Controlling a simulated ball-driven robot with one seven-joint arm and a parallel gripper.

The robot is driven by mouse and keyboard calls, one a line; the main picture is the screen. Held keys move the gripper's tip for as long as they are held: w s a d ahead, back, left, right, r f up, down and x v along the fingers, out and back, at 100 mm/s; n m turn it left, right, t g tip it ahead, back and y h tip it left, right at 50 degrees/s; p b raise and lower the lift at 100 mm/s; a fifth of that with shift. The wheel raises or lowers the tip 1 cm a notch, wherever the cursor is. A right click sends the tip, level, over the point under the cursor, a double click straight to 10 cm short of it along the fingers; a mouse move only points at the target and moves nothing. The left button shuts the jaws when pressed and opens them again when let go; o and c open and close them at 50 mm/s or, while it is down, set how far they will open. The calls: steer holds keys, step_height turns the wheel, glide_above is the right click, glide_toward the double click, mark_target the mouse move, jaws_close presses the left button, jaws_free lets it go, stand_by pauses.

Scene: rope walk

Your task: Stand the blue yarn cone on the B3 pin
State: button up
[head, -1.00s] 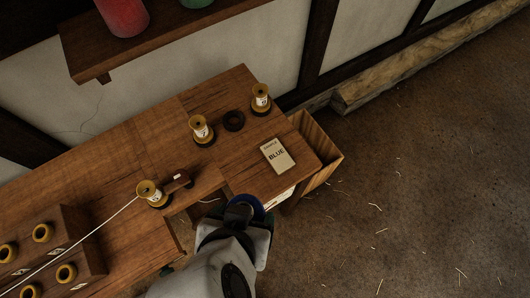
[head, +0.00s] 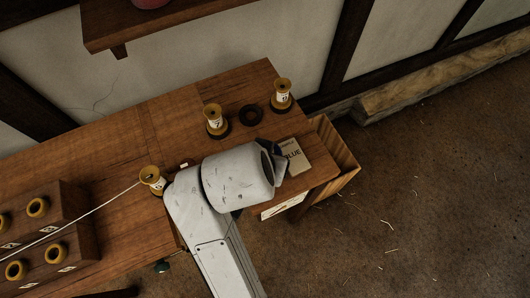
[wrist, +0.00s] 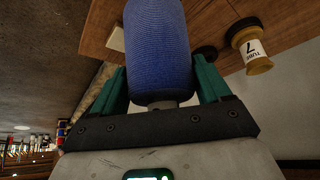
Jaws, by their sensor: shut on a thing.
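The blue yarn cone (wrist: 158,38) fills the top middle of the wrist view, wound in blue with a pale end toward the palm. My gripper (wrist: 160,78) is shut on it, with a green finger on each side. A wooden rack (head: 85,240) at the lower left bears several yellow ring-shaped ends and small labels, too small to read. I cannot tell which place is the B3 pin.
Labelled spools stand on the table, one at the middle (head: 215,122), one at the back right (head: 282,95) and one (head: 152,180) with a white cord running left. A dark ring (head: 250,115) lies between two. An open wooden bin (head: 335,160) adjoins the right edge. A shelf (head: 150,22) overhangs.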

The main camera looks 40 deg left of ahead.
steer(key=shift+f+p, duration=0.35)
steer(key=shift+f, duration=1.2)
steer(key=shift+f, duration=0.1)
steer(key=o, duration=1.1)
steer(key=shift+s+r, duration=0.15)
steer(key=shift+r, duration=0.3)
steer(key=v, duration=1.1)
steer(key=shift+d+r, duration=0.1)
steer(key=shift+r, duration=0.05)
